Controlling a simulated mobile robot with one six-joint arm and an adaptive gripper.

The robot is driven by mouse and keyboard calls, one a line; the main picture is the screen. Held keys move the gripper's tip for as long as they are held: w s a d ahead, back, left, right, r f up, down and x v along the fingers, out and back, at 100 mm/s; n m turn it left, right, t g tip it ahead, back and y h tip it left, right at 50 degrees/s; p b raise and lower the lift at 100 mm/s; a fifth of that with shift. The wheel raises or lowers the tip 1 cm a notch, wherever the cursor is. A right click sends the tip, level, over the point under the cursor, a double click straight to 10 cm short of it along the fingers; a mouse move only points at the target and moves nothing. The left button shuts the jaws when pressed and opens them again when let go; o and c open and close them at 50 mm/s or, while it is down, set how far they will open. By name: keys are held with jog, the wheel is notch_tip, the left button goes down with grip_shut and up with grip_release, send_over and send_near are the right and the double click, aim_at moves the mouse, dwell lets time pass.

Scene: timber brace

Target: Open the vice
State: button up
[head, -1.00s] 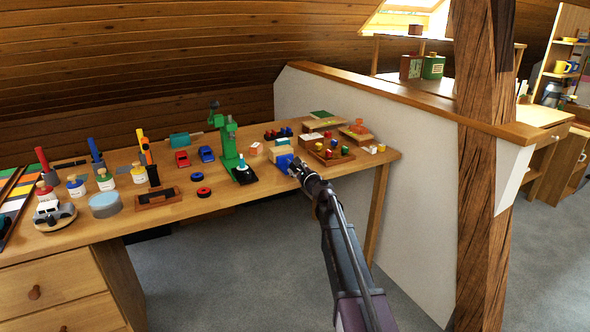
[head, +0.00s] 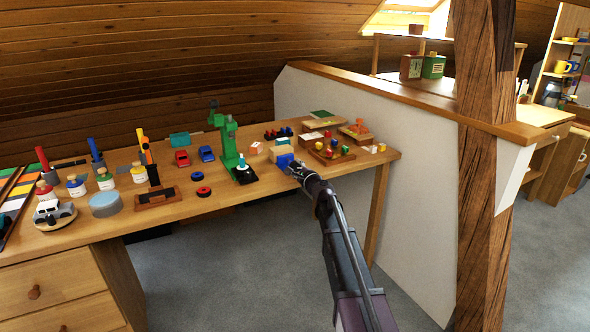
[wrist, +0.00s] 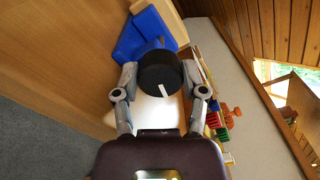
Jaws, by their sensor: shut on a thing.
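The blue vice (head: 285,160) stands near the front edge of the workbench, toward its right end. A pale wooden block (head: 280,150) shows at its back. In the wrist view the blue body of the vice (wrist: 143,36) lies beyond a round black knob (wrist: 160,72) with a white mark on its face. My gripper (head: 293,169) is at the front of the vice. In the wrist view my gripper (wrist: 160,88) has one finger on each side of the knob and is shut on it. The jaw gap of the vice is hidden.
A green drill-press-like stand (head: 228,145) is left of the vice. A wooden tray with coloured pieces (head: 331,154) is close on the right. The white half wall (head: 415,185) runs along the right, with a timber post (head: 483,170) in front.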

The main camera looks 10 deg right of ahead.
jog(key=shift+a, duration=0.1)
jog(key=o, duration=1.1)
jog(key=shift+s, duration=0.1)
jog(key=shift+o, duration=0.2)
jog(key=shift+s, duration=0.2)
jog(key=v, duration=0.7)
jog(key=shift+s+d, duration=0.2)
jog(key=shift+s, duration=0.05)
